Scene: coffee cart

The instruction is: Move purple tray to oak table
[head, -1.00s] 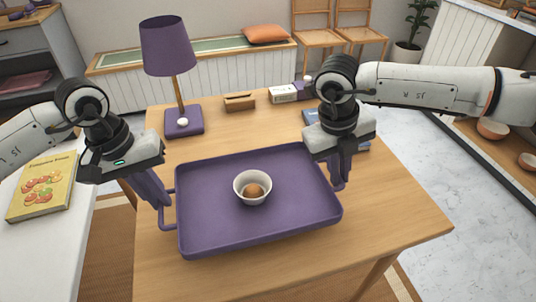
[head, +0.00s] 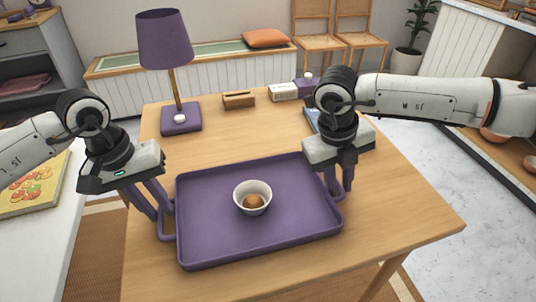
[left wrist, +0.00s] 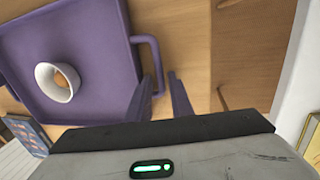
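The purple tray (head: 215,245) lies flat over the wooden table (head: 410,215) and appears to rest on it. A white bowl (head: 242,203) with a brown round item in it stands near the tray's middle. My left gripper (head: 158,215) is at the tray's left handle, its fingers apart on either side of the handle bar. The handle (left wrist: 157,58) also shows between or just beyond the fingertips in the left wrist view. My right gripper (head: 340,195) is at the tray's right edge with its two fingers apart; the right handle is mostly hidden behind them.
A purple lamp (head: 165,38), a small wooden holder (head: 239,100), a white box (head: 285,92) and a blue item (head: 312,119) are at the table's back. A white counter with a book (head: 40,190) is at the left. The table's right front is clear.

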